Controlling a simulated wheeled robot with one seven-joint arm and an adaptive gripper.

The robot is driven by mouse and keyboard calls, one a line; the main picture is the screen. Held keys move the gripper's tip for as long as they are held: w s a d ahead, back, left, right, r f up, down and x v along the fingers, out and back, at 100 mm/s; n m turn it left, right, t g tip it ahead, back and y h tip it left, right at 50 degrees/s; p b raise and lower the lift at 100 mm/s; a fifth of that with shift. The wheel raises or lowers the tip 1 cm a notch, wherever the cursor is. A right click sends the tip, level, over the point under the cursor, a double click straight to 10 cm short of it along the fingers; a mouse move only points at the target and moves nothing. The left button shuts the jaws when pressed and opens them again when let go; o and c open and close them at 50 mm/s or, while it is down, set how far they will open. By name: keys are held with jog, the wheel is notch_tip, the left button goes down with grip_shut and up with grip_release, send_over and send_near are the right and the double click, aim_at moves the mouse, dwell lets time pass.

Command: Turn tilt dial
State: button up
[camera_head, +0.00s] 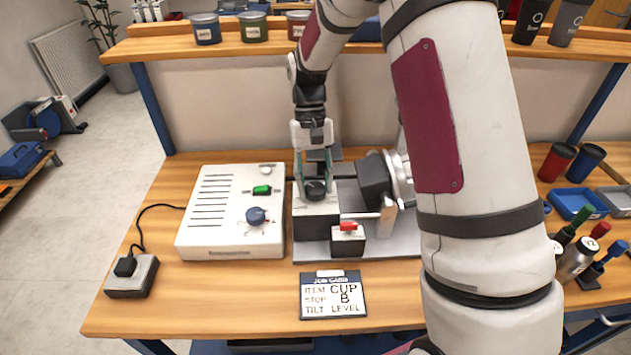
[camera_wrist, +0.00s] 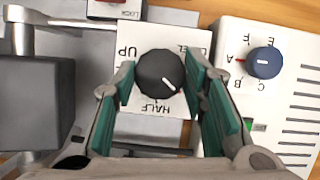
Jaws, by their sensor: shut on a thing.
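The tilt dial (camera_wrist: 160,73) is a round black knob on a white plate marked UP, HALF and LEVEL. Its white mark points to the lower right in the wrist view, between HALF and LEVEL. In the head view the dial (camera_head: 316,190) sits on top of a dark block with a white plate. My gripper (camera_wrist: 160,68) has its green-padded fingers on either side of the dial and is shut on it. In the head view my gripper (camera_head: 315,178) points down onto the dial. The job card (camera_head: 333,295) reads ITEM CUP, STOP B, TILT LEVEL.
A white box (camera_head: 213,225) with a blue dial (camera_head: 256,216) and a green switch (camera_head: 262,190) stands left of the tilt dial. A red switch (camera_head: 348,227) is in front. A dark rotary unit (camera_head: 374,180) stands close on the right. The front table edge is clear.

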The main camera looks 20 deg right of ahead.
jog(key=n, duration=0.2)
jog(key=n+h, duration=0.1)
jog(key=n, duration=0.1)
jog(key=shift+a+n+h, duration=0.15)
jog(key=shift+n+h, duration=0.15)
jog(key=shift+n+h+p, duration=0.35)
jog(key=shift+n+h, duration=0.25)
jog(key=shift+n, duration=0.9)
jog(key=o, duration=1.2)
jog(key=shift+c, duration=0.2)
jog(key=v, duration=1.2)
jog(key=shift+s, duration=0.25)
